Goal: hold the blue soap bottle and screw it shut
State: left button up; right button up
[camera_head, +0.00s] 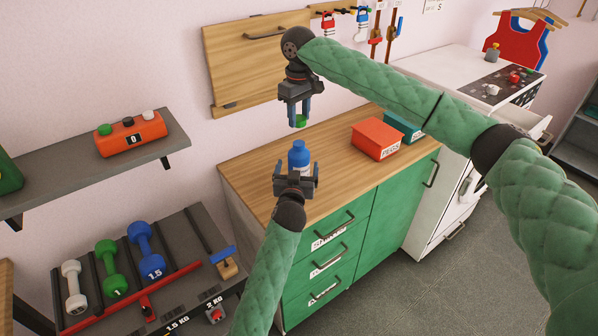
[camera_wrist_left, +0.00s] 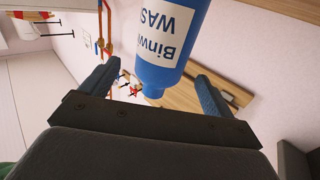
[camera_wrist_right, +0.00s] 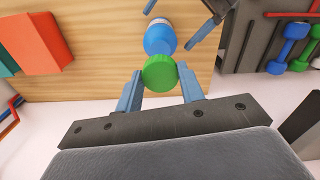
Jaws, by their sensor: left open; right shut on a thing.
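The blue soap bottle (camera_head: 299,156) stands upright on the wooden counter, with its white label partly hidden by my left gripper in the head view. My left gripper (camera_head: 296,180) is open, its fingers on either side of the bottle; the bottle also shows between them in the left wrist view (camera_wrist_left: 162,50). My right gripper (camera_head: 298,112) is shut on the green cap (camera_head: 300,121) and holds it above the bottle, apart from it in the head view. In the right wrist view the green cap (camera_wrist_right: 160,72) sits between the fingertips, with the blue bottle (camera_wrist_right: 160,38) beyond it.
A red box (camera_head: 376,139) and a teal box (camera_head: 403,127) stand on the counter (camera_head: 335,142) to the right. A shelf with an orange device (camera_head: 131,134) is at the left, above a rack of dumbbells (camera_head: 146,250). A wooden board (camera_head: 250,60) hangs on the wall behind.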

aim_at(299, 143)
pick_arm(q)
jog(key=shift+w+d, duration=0.2)
jog(key=shift+w, duration=1.55)
jog(key=shift+w+d, duration=0.15)
jog(key=shift+w, duration=1.6)
jog(key=c, duration=1.5)
jog(key=shift+o, duration=0.2)
pick_arm(e)
jog(key=shift+f, duration=2.5)
